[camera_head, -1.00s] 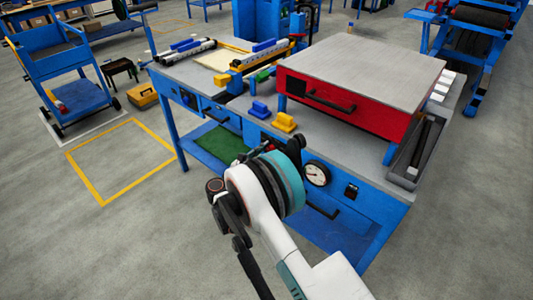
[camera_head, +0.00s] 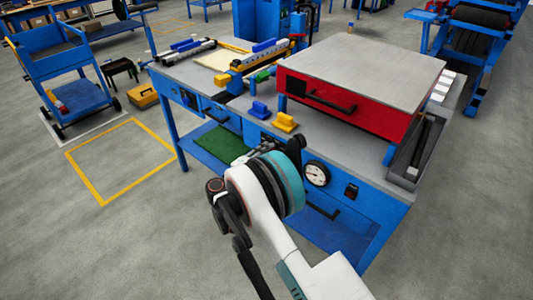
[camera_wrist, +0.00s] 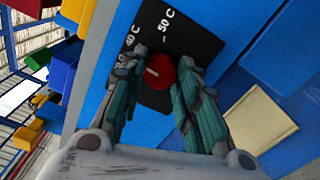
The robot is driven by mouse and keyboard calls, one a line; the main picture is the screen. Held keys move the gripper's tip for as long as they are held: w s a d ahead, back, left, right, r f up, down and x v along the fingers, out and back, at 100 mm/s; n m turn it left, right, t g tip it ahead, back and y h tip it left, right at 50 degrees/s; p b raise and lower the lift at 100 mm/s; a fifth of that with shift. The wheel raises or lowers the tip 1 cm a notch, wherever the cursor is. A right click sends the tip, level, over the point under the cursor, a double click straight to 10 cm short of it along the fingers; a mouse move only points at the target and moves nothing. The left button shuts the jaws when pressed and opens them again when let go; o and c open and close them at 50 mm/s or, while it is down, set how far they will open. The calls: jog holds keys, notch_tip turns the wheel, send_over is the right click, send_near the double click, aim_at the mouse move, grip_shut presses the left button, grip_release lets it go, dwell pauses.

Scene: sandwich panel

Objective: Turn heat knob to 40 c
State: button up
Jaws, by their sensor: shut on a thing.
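The heat knob (camera_wrist: 159,71) is a round red knob with a pale pointer line, seen in the wrist view. It sits on a black dial plate (camera_wrist: 192,31) with white marks, of which "40 C" and "50 C" are readable. My gripper (camera_wrist: 160,84) has its two fingers on either side of the knob and is shut on it. The pointer line's exact aim is hard to read. In the head view my arm hides the knob and the fingers.
A round white gauge (camera_head: 316,174) and a black switch (camera_head: 351,191) are on the blue bench front to the right of my wrist. Yellow (camera_head: 285,122) and blue (camera_head: 259,110) blocks lie near the front edge.

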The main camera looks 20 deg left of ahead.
jog(key=shift+m, duration=1.5)
jog(key=o, duration=1.1)
jog(key=v, duration=1.2)
jog(key=shift+f, duration=0.1)
